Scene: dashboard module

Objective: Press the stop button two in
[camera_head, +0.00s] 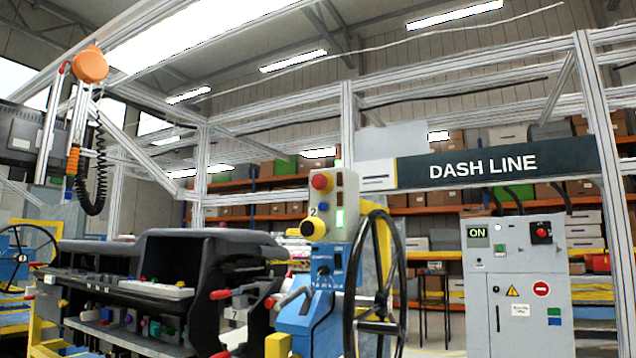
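A red mushroom button (321,181) sits on the upper front of a grey control box (347,192). The box carries a "2" label (312,210) and a lit green lamp (340,219). The red button has a yellow surround, and nothing touches it. Whether it is pressed in or out cannot be told. The box stands on top of a blue post (322,275) beside a large black handwheel (392,280). Neither of my grippers is in view.
A black dashboard module (205,250) on a fixture with red-handled levers (220,294) fills the lower left. A grey cabinet (520,285) with another red button (541,231) and an "ON" sign (477,232) stands right. An orange hoist (90,65) hangs upper left.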

